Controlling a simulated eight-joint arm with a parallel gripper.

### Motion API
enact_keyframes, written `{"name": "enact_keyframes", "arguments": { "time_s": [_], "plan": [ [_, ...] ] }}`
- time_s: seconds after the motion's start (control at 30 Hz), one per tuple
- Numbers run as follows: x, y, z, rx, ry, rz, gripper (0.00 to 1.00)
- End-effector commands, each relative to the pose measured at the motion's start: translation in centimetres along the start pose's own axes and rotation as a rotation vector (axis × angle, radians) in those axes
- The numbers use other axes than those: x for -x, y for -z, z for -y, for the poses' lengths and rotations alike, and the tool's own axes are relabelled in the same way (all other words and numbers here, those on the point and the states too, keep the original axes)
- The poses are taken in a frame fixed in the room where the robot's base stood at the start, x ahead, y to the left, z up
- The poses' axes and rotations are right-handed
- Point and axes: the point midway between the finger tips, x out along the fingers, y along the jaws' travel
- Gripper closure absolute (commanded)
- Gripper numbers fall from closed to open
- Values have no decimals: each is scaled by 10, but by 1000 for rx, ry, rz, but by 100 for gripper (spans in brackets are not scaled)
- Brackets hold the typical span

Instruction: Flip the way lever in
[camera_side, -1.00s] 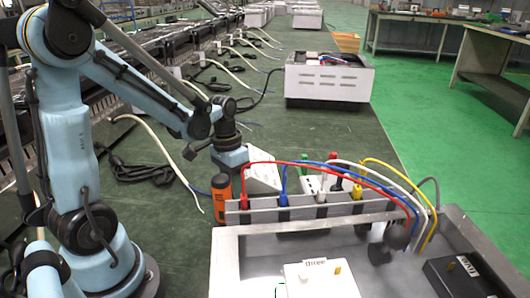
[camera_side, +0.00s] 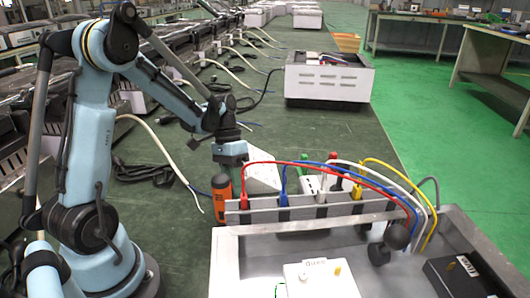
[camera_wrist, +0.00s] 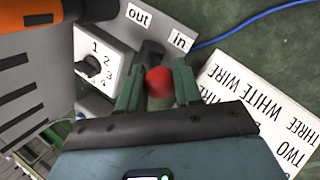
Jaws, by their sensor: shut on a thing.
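The way lever (camera_wrist: 159,79) has a red tip and a dark base, and shows in the wrist view between my two green fingers. My gripper (camera_wrist: 158,88) is shut on it; the gripper also shows in the side view (camera_side: 230,155), low behind the heating element box. The lever's base sits on a grey panel between the label "out" (camera_wrist: 138,15) and the label "in" (camera_wrist: 181,41). I cannot tell which label the lever leans to. The side view does not show the lever.
A numbered dial (camera_wrist: 90,66) is left of the lever. An orange-handled tool (camera_side: 222,190) stands close to my gripper. A printed wire card (camera_wrist: 255,110) lies to the right in the wrist view. Coloured wires (camera_side: 330,172) arch over the metal box (camera_side: 228,250).

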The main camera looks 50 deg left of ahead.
Motion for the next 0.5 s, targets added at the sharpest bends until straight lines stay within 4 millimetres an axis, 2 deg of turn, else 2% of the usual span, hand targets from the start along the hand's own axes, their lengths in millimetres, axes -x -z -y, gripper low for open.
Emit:
{"name": "enact_keyframes", "arguments": {
  "time_s": [0.47,0.5],
  "plan": [
    [-1,2,3,2,-44,28,100],
    [-1,2,3,2,-43,28,63]
  ]
}}
